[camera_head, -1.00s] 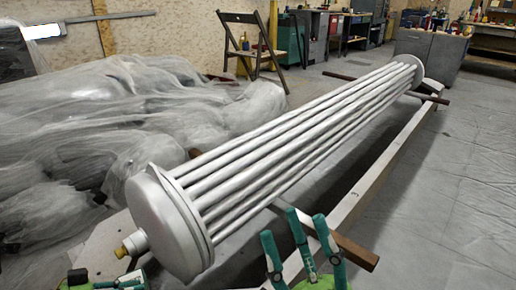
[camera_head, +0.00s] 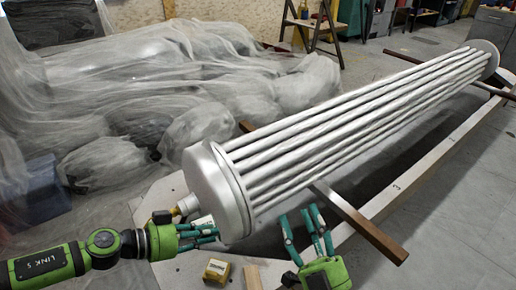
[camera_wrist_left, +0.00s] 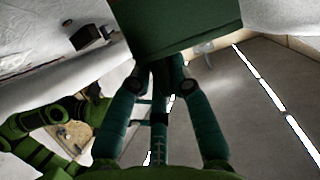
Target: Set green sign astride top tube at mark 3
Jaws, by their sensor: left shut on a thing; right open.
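The green sign (camera_wrist_left: 185,25) shows in the left wrist view as a dark green panel at the fingertips of my left gripper (camera_wrist_left: 160,78), which is shut on it. The top tube (camera_head: 345,102) runs along the bundle from near left to far right. I cannot make out mark 3 on it. My right gripper (camera_head: 303,214) is open and empty, in front of the bundle near its near end.
The bundle has a round near end plate (camera_head: 218,190) with a brass fitting. A wooden bar (camera_head: 360,222) sticks out under the bundle, beside a long pale beam (camera_head: 425,170). A yellow box (camera_head: 216,270) and a wood block (camera_head: 252,277) lie low in front. Sheeted heaps (camera_head: 180,80) lie behind.

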